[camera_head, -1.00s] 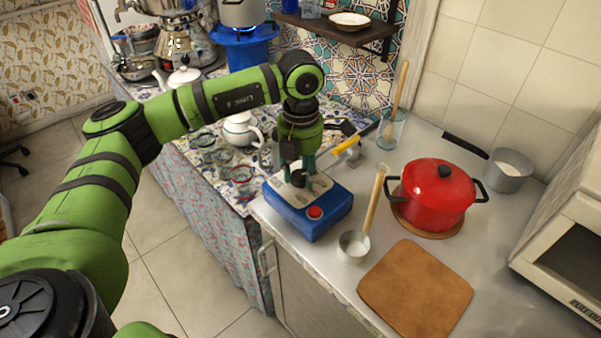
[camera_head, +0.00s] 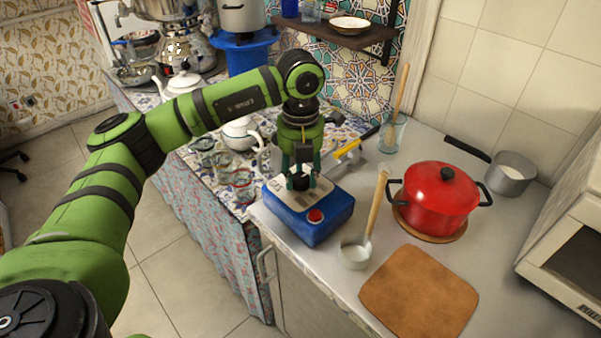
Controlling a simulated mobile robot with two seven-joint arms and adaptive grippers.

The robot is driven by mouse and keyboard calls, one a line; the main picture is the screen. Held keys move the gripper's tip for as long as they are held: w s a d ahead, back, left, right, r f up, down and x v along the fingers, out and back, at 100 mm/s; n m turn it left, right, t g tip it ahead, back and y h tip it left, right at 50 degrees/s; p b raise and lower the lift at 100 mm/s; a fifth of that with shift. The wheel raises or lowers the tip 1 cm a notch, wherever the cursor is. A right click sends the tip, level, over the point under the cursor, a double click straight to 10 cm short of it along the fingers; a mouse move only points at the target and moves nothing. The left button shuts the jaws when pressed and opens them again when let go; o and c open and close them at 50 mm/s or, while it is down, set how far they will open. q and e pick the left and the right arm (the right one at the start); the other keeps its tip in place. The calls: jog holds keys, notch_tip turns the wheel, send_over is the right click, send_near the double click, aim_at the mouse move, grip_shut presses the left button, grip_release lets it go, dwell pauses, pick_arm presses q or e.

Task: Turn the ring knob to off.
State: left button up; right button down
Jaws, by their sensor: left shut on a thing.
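A blue box (camera_head: 318,222) with a pale top plate and a red button (camera_head: 315,216) stands near the left end of the metal counter. A dark knob (camera_head: 299,182) sits on the pale plate. My left gripper (camera_head: 300,180) points down over the box, and its fingers are shut on the knob. The fingers and wrist cover part of the knob, so its markings and exact angle cannot be read. My right gripper is not in view.
A ladle (camera_head: 354,252) with a wooden handle, a brown board (camera_head: 419,290) and a red pot (camera_head: 437,200) stand right of the box. A yellow-headed tool (camera_head: 347,150) lies behind it. Glass cups (camera_head: 238,182) and a white teapot (camera_head: 240,133) are at its left.

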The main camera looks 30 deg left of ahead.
aim_at(300, 178)
pick_arm(q)
jog(key=shift+f, duration=0.1)
jog(key=o, duration=1.2)
jog(key=shift+c, duration=0.2)
jog(key=shift+r, duration=0.4)
notch_tip(300, 178, up, 11)
jog(key=shift+r, duration=0.15)
